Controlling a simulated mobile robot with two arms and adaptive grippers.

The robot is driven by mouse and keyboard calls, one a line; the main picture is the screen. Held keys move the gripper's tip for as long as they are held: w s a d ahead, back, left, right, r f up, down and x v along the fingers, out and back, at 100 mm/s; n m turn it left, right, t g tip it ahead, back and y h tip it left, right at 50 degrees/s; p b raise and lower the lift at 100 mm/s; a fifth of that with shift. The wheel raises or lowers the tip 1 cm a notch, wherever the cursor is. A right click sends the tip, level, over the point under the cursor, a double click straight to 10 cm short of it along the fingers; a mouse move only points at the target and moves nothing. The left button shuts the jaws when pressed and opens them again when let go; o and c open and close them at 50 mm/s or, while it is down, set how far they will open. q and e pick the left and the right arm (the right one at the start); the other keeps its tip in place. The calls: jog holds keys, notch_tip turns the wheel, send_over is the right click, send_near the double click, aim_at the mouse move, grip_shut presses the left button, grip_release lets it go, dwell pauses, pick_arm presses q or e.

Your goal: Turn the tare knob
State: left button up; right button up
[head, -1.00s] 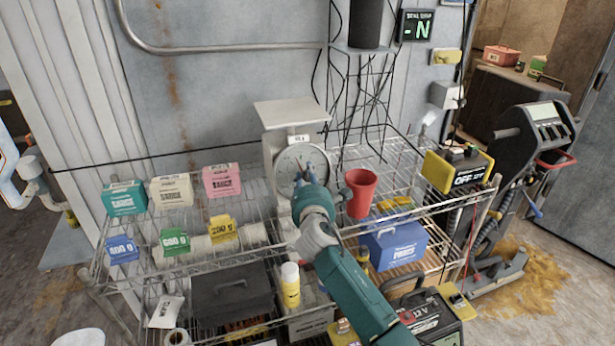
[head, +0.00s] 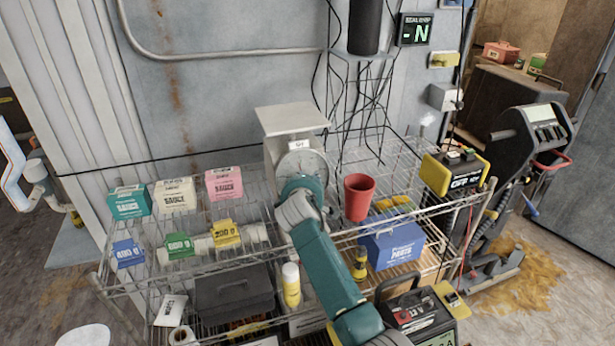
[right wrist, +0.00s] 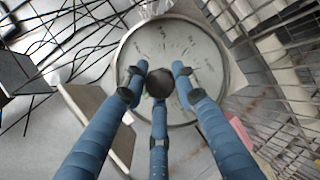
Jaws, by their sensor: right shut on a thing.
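The scale (head: 275,150) stands on the top wire shelf, with a flat plate on top and a round dial (head: 312,162) in front. The dial also shows in the right wrist view (right wrist: 205,60). The dark tare knob (right wrist: 160,83) is at the middle of the dial. My right gripper (right wrist: 160,86) has its blue fingers closed around the knob from left, right and below in that view. In the head view my right wrist covers the knob, the fingers and the lower dial. My left gripper is not in view.
A red cup (head: 359,198) stands close to the right of my right wrist. Several labelled boxes, such as a pink one (head: 224,184), sit left of the scale. A blue box (head: 392,246) and a spray can (head: 291,285) are lower down. A yellow-black device (head: 455,172) is at right.

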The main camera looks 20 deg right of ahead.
jog(key=m+p, duration=0.1)
jog(key=m, duration=0.1)
jog(key=m+g+p, duration=0.1)
jog(key=m+p, duration=0.1)
jog(key=shift+f+g+y, duration=0.1)
jog(key=shift+g+y, duration=0.2)
jog(key=shift+y, duration=0.1)
jog(key=m+p, duration=0.1)
jog(key=m, duration=0.1)
jog(key=shift+s+f+m+g+y+p, duration=0.1)
jog(key=shift+m+g+y+p, duration=0.2)
jog(key=shift+m+y+p, duration=0.1)
jog(key=shift+f+m+g+y+p, duration=0.15)
jog(key=shift+m+g+y+p, duration=0.2)
jog(key=shift+m, duration=0.25)
jog(key=shift+f, duration=0.1)
jog(key=o, duration=1.1)
jog(key=shift+o, duration=0.2)
jog(key=shift+a+r, duration=0.1)
jog(key=shift+r, duration=0.1)
jog(key=shift+r, duration=0.15)
